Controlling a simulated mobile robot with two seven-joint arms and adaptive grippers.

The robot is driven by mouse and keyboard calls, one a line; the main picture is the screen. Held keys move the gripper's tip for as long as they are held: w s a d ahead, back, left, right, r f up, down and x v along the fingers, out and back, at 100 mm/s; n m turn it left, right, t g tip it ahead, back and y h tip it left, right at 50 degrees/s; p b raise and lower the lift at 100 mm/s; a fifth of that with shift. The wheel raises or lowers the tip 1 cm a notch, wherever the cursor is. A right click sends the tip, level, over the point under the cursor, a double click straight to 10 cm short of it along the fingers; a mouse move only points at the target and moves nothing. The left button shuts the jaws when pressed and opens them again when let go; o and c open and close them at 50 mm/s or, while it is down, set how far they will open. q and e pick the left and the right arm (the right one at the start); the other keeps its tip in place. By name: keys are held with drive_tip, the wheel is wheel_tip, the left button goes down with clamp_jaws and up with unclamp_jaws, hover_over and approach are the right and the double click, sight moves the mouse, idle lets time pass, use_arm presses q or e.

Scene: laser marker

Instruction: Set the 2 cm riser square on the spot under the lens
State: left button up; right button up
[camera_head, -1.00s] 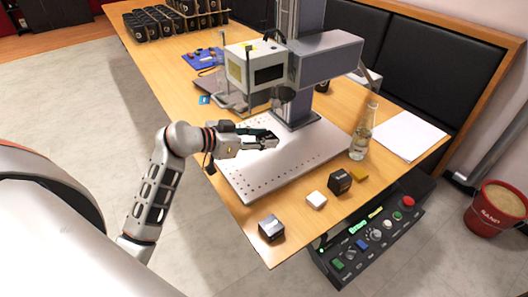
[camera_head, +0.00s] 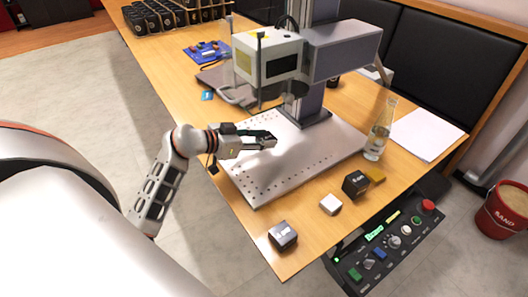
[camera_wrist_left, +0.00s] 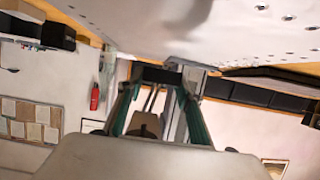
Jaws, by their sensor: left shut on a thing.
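My left gripper (camera_head: 266,142) is low over the perforated grey work plate (camera_head: 290,165) of the laser marker. In the left wrist view its two green-sided fingers (camera_wrist_left: 160,85) are shut on a small dark block (camera_wrist_left: 158,74) at their tips. The block is mostly hidden by the fingers in the head view, so its size and marking cannot be read. The marker head (camera_head: 268,60) hangs above and behind the gripper. The spot under the lens is not clearly visible. My right gripper is not in view.
A glass flask (camera_head: 379,135) stands right of the plate. A control box (camera_head: 390,245) sits at the front edge.

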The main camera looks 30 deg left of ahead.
sight(262, 156)
use_arm(q)
drive_tip(key=shift+f, duration=0.4)
wheel_tip(262, 156, down, 4)
drive_tip(key=shift+b, duration=0.75)
drive_tip(key=shift+f, duration=0.25)
drive_tip(key=shift+r, duration=0.2)
drive_tip(key=shift+f, duration=0.1)
drive_tip(key=o, duration=1.1)
drive_tip(key=shift+c, duration=0.2)
drive_tip(key=shift+o, duration=0.6)
